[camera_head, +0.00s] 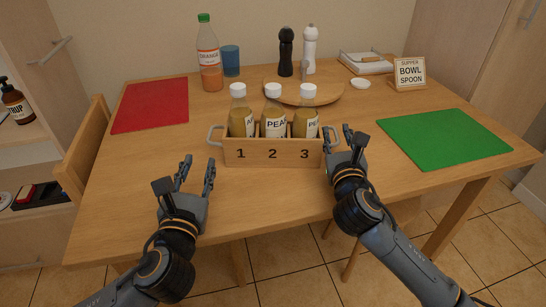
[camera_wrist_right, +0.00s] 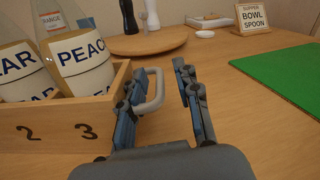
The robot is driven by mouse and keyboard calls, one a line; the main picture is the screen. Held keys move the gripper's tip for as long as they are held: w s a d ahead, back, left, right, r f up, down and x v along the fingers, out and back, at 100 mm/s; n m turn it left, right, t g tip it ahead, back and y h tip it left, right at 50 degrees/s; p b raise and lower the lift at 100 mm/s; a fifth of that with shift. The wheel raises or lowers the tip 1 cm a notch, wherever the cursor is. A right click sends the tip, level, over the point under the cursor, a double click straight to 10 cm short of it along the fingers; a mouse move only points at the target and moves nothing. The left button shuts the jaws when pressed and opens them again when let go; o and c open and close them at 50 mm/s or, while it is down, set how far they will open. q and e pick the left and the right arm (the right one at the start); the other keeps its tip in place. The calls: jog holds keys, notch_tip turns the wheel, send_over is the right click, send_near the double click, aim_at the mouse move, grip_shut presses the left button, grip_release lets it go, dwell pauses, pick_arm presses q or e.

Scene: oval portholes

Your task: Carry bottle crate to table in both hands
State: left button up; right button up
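The wooden bottle crate (camera_head: 250,156) stands on the table (camera_head: 130,190), with the numbers 1, 2 and 3 on its front. It holds 3 white-capped bottles, such as the middle bottle (camera_head: 272,119). A grey handle sticks out at each end: the left handle (camera_head: 214,136) and the right handle, clear in the right wrist view (camera_wrist_right: 154,92). My left gripper (camera_head: 197,170) is open and empty, in front of and left of the crate, apart from it. My right gripper (camera_head: 341,137) is open at the crate's right end; its fingers (camera_wrist_right: 160,88) lie on either side of the right handle.
A red mat (camera_head: 151,104) lies at the left and a green mat (camera_head: 444,138) at the right. Behind the crate are a round board (camera_head: 325,96), two mills, an orange bottle (camera_head: 209,60), a blue cup (camera_head: 231,61) and a sign (camera_head: 410,73). A chair (camera_head: 84,150) stands left.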

pick_arm(q)
jog(key=shift+s, duration=0.5)
pick_arm(e)
jog(key=shift+s, duration=0.25)
jog(key=s, duration=1.1)
jog(key=shift+s+a, duration=0.15)
jog(key=shift+s, duration=0.15)
